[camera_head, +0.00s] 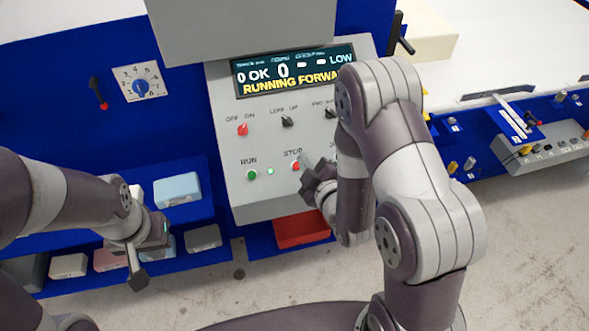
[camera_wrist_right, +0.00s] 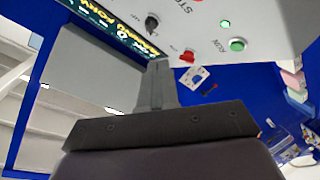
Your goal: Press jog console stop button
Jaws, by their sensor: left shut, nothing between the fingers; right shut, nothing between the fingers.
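The grey jog console (camera_head: 235,199) has a display (camera_head: 293,70) reading "RUNNING FORWA…", the rest hidden by my right arm. The red stop button (camera_head: 296,166) sits under the STOP label, with the green run button (camera_head: 251,175) and a lit green lamp (camera_head: 270,171) to its left. My right gripper (camera_head: 306,164) is shut and empty, its tip just right of the stop button; contact cannot be told. In the right wrist view the shut fingers (camera_wrist_right: 158,85) show, with the run button (camera_wrist_right: 237,44) beyond. My left gripper (camera_head: 138,280) is shut, empty, low on the left.
A red switch (camera_head: 242,129) and a black knob (camera_head: 287,121) sit above the buttons. Left are a dial (camera_head: 141,86) and shelves with foam blocks, including a light blue one (camera_head: 178,189). A red bin (camera_head: 302,231) is below the console. Floor is clear in front.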

